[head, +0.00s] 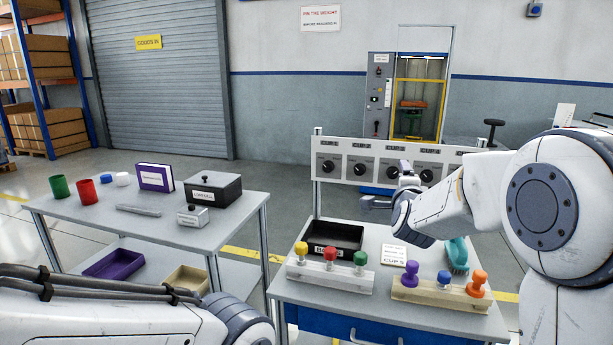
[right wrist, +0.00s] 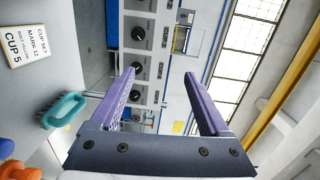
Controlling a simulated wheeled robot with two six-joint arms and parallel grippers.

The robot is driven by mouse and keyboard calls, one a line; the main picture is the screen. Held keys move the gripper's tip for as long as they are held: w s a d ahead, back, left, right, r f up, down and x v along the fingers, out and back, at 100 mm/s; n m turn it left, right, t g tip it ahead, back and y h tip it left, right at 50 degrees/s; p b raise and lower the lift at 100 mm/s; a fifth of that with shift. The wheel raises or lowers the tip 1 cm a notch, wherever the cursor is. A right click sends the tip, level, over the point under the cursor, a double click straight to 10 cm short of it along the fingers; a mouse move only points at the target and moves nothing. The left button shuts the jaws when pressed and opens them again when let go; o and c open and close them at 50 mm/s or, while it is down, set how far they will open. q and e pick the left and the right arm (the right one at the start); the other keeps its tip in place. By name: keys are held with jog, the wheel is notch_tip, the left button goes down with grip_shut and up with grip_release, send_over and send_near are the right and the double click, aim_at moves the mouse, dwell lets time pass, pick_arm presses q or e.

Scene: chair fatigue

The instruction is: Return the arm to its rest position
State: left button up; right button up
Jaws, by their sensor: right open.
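My right arm reaches in from the right in the head view. Its gripper (head: 384,184) is in the air above the workbench, in front of the dial panel (head: 334,182). In the right wrist view the two purple fingers stand wide apart, and the gripper (right wrist: 160,72) is open with nothing between them. My left arm lies across the lower left of the head view; its gripper is outside the picture.
The workbench holds a black tray (head: 359,240), a cup card (head: 394,256), a teal handled object (head: 457,254) and two blocks with coloured knobs (head: 340,281) (head: 440,297). A grey side table (head: 150,226) with cups and boxes stands left.

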jog(key=s+a+f+n+g+y+b, duration=0.5)
jog(key=s+a+f+n+g+y, duration=0.25)
jog(key=s+a+f+n, duration=0.95)
jog(key=s+a+f+n+g+h+b, duration=0.15)
jog(key=s+f+n+g, duration=0.4)
jog(key=s, duration=0.75)
jog(key=s+f+n+g+h+b, duration=0.1)
jog(key=s+f+n+g+b, duration=0.25)
jog(key=s+f, duration=0.65)
jog(key=s+r+p, duration=0.2)
jog(key=r+p, duration=1.3)
jog(key=r, duration=0.2)
jog(key=s+r+n+p, duration=0.1)
jog(key=s+r+p, duration=0.1)
jog(key=r+p, duration=1.4)
jog(key=shift+d+r, duration=0.35)
jog(key=shift+d, duration=0.1)
